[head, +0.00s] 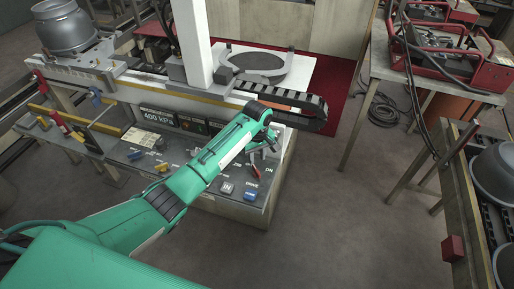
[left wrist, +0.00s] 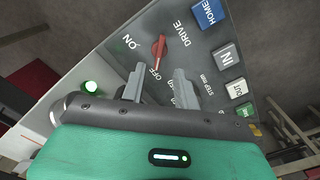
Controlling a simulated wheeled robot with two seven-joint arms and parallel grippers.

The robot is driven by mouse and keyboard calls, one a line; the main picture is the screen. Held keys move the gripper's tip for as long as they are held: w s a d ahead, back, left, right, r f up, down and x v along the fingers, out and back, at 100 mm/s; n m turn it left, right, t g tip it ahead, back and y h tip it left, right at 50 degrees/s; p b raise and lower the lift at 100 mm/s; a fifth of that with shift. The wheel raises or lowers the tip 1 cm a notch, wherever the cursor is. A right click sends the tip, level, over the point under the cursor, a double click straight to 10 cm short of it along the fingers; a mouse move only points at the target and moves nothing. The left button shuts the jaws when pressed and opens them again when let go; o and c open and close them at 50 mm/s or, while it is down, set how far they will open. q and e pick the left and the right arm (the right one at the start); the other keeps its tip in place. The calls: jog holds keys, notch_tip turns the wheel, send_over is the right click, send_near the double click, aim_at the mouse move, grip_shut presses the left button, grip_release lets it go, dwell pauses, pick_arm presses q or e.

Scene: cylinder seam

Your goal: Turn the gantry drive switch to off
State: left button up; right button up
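The gantry drive switch is a red knob (left wrist: 159,46) on the grey panel, with ON, OFF and DRIVE lettered around it. In the left wrist view its long axis runs roughly up and down, with the lower end near OFF; I cannot tell which end is the pointer. It also shows in the head view (head: 256,173), just below my gripper. My left gripper (left wrist: 160,72) is open, its two grey fingers apart with nothing between them, tips just short of the knob. In the head view the gripper (head: 264,154) is partly hidden by its wrist. My right gripper is not in view.
Beside the switch are a blue HOME button (left wrist: 207,13), a grey IN button (left wrist: 228,57) and an OUT button (left wrist: 238,88). A lit green lamp (left wrist: 92,88) is left of the fingers.

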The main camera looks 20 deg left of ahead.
pick_arm(q)
notch_tip(320, 180, up, 6)
jog(key=b, duration=0.1)
dwell(0.5)
